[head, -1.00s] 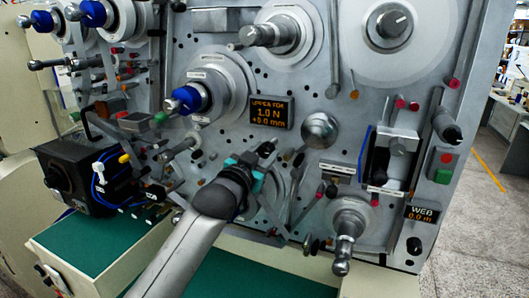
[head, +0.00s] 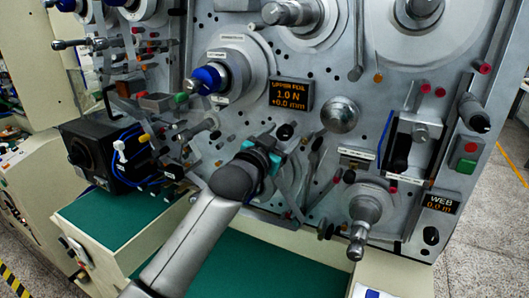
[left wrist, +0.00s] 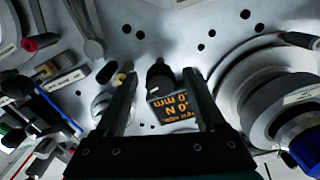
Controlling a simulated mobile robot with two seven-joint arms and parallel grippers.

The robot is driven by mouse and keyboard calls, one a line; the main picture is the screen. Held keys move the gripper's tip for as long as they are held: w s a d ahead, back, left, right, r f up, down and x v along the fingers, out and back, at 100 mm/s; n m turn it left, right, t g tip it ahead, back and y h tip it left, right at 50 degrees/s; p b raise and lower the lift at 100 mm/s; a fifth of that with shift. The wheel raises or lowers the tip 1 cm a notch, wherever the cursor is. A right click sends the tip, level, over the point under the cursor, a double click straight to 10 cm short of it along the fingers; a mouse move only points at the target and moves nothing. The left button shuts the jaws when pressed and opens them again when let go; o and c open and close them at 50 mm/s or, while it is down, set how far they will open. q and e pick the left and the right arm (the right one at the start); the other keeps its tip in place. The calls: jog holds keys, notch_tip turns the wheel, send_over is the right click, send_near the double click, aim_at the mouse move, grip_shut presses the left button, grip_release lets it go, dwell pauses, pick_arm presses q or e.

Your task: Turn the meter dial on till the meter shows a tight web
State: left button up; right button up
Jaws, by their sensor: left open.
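The upper foil meter (head: 290,94) is a dark panel with orange figures reading 1.0 N and +0.0 mm. Its black dial (head: 285,131) sticks out of the grey machine face just below it. My left gripper (head: 275,147) is open just in front of and below the dial. In the left wrist view the dial (left wrist: 160,76) stands between the two open fingers (left wrist: 160,88), with a gap on each side. The meter (left wrist: 172,106) shows upside down there, partly hidden by the dial. My right gripper is out of view.
A roller with a blue-capped hub (head: 208,78) is left of the meter. A silver dome (head: 340,114) is to the right. A second meter marked WEB (head: 440,203) reads 0.0 m, with a black knob (head: 431,235) below. A green-topped bench (head: 270,268) lies below.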

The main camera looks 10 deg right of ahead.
pick_arm(q)
jog(key=b+v, duration=0.2)
jog(key=v, duration=1.2)
jog(key=shift+s+a, duration=0.25)
jog(key=shift+s, duration=0.05)
